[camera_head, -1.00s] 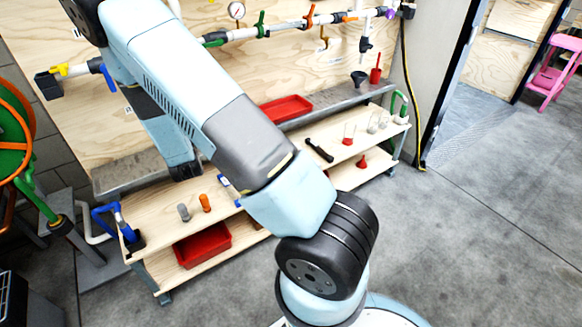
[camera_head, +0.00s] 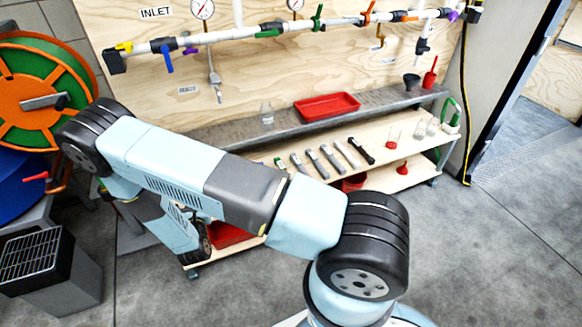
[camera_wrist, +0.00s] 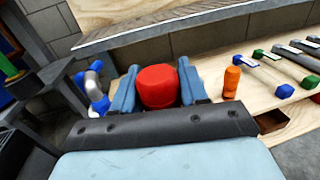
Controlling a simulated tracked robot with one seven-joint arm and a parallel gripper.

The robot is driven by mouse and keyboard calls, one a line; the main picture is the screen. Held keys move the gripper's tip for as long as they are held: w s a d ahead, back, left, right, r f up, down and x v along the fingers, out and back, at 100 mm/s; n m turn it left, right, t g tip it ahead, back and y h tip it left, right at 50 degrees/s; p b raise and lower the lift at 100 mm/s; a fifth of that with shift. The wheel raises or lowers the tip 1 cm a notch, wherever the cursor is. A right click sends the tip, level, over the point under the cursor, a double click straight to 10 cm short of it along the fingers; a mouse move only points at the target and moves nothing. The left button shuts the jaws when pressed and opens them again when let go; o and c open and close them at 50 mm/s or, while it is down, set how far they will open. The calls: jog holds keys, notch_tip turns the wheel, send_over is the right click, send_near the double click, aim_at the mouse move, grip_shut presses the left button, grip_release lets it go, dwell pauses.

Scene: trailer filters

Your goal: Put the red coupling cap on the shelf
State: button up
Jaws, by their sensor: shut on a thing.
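In the wrist view my gripper (camera_wrist: 157,76) is shut on the red coupling cap (camera_wrist: 158,88), a round red piece held between its two blue-grey fingers. The cap shows over the left part of the wooden bench (camera_wrist: 212,72); I cannot tell its height above it. A grey metal shelf (camera_head: 225,141) runs along the plywood wall behind and above the bench in the head view, and its edge crosses the top of the wrist view (camera_wrist: 190,22). In the head view my arm hides the cap, and I cannot make out the gripper there.
A red tray (camera_head: 327,106), a clear bottle (camera_head: 267,116) and a dark funnel (camera_head: 411,82) stand on the grey shelf. An orange piece (camera_wrist: 232,82) stands right of the cap. Several tools lie on the bench. Pipes with valves (camera_head: 340,22) run above; an orange reel (camera_head: 35,85) is at left.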

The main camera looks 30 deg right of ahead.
jog(key=shift+w+d+f, duration=0.1)
jog(key=shift+w+f, duration=3.15)
jog(key=shift+w, duration=0.25)
jog(key=shift+w+f, duration=3.2)
jog(key=shift+w, duration=0.3)
jog(key=shift+f, duration=0.1)
jog(key=o, duration=1.2)
jog(key=shift+o, duration=0.2)
jog(key=v, duration=1.2)
